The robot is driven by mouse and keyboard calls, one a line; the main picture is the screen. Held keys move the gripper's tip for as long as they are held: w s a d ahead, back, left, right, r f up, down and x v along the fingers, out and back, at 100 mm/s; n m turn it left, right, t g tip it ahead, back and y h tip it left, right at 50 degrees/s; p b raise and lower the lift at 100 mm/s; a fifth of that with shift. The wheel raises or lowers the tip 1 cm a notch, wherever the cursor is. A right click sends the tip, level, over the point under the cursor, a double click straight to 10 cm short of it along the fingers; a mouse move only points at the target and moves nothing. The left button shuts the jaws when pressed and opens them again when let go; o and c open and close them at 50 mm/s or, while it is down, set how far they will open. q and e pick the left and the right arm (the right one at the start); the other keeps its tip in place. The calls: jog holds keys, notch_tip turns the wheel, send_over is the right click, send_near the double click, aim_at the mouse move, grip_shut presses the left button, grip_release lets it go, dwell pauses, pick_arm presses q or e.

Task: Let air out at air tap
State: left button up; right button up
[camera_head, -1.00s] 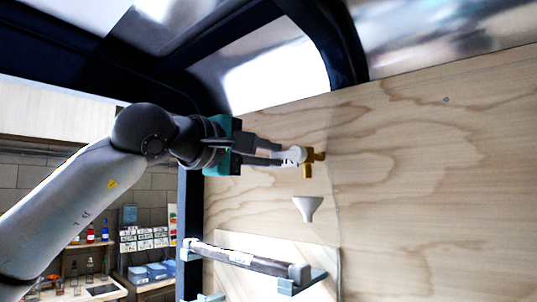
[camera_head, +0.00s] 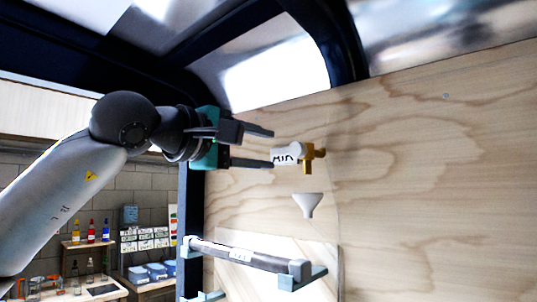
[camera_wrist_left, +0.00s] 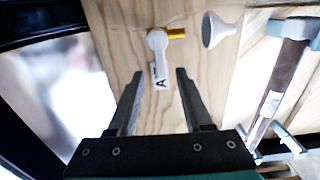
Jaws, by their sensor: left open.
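The air tap (camera_head: 308,157) is a brass fitting on the plywood wall with a white lettered handle (camera_head: 287,156) that points left towards my gripper. In the left wrist view the white handle (camera_wrist_left: 158,60) lies ahead of the fingers, with the brass part (camera_wrist_left: 177,33) beyond it. My left gripper (camera_head: 272,148) is open, with its two fingers apart just left of the handle. Nothing is between the fingers in the left wrist view (camera_wrist_left: 157,82) except the near end of the handle around their tips. My right gripper is out of view.
A white funnel (camera_head: 308,205) is on the wall below the tap. The dark trailer frame curves overhead. Shelves with bottles (camera_head: 91,232) stand at lower left. The wall right of the tap is clear.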

pick_arm(q)
jog(key=b+v, duration=0.3)
jog(key=v, duration=1)
